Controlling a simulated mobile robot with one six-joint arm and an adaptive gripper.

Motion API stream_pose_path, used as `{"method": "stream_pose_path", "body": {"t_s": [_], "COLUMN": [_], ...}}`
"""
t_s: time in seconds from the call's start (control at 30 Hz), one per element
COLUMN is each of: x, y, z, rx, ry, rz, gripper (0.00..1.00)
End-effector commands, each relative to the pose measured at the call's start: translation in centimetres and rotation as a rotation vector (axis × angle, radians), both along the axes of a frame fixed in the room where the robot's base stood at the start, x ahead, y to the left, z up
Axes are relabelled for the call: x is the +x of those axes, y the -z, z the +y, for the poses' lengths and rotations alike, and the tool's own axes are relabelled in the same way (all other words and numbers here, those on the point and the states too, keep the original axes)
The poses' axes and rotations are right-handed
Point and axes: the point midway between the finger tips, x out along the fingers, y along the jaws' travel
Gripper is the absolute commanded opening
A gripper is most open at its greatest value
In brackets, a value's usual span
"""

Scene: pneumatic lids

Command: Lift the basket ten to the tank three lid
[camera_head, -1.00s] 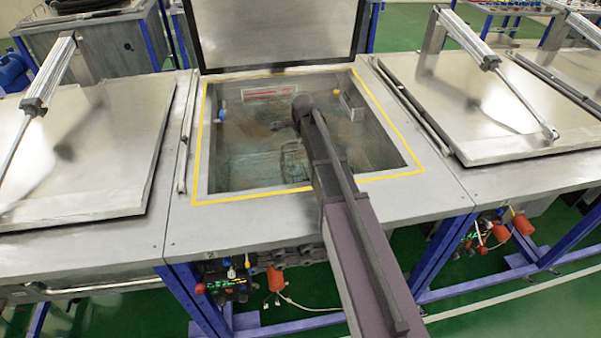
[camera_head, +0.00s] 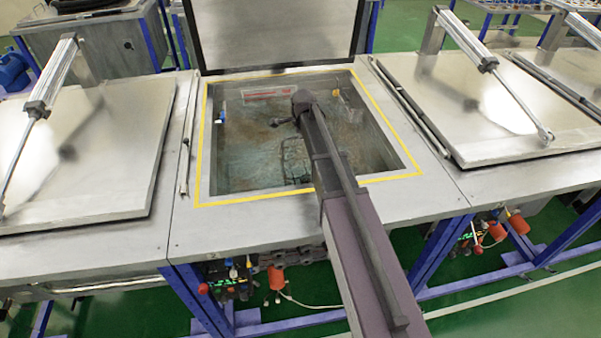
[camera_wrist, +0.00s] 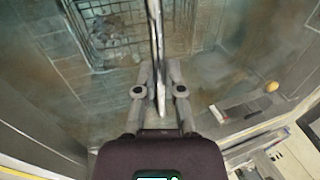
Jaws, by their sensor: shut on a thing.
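The open tank (camera_head: 208,190) has a yellow-edged opening, with its lid (camera_head: 270,35) raised at the back. Its number is not readable. My gripper (camera_head: 280,122) is inside the opening, reached from the front right. In the wrist view my gripper (camera_wrist: 160,92) is shut on a thin pale bar between its fingers, which looks like the basket's handle. The wire basket (camera_wrist: 100,30) shows beyond the fingers, low in the tank. In the head view the basket (camera_head: 296,160) is a faint dark wire outline, partly hidden by my arm. I cannot tell whether it touches the floor.
Closed lids with pneumatic cylinders lie on the left (camera_head: 90,150) and right (camera_head: 500,110). The tank walls surround my gripper closely. A blue and white fitting (camera_head: 220,115) sits on the left wall. Hoses and valves hang below the front edge.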

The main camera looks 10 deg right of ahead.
Motion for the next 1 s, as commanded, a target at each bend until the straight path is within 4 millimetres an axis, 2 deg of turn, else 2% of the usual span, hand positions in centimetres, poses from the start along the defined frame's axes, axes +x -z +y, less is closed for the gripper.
{"method": "stream_pose_path", "body": {"t_s": [0.37,1.0], "x": [0.0,0.0], "y": [-0.6,-4.9], "z": [0.0,0.0], "rx": [0.0,0.0], "ry": [0.0,0.0], "rz": [-0.001,0.0], "gripper": [0.0,0.0]}}
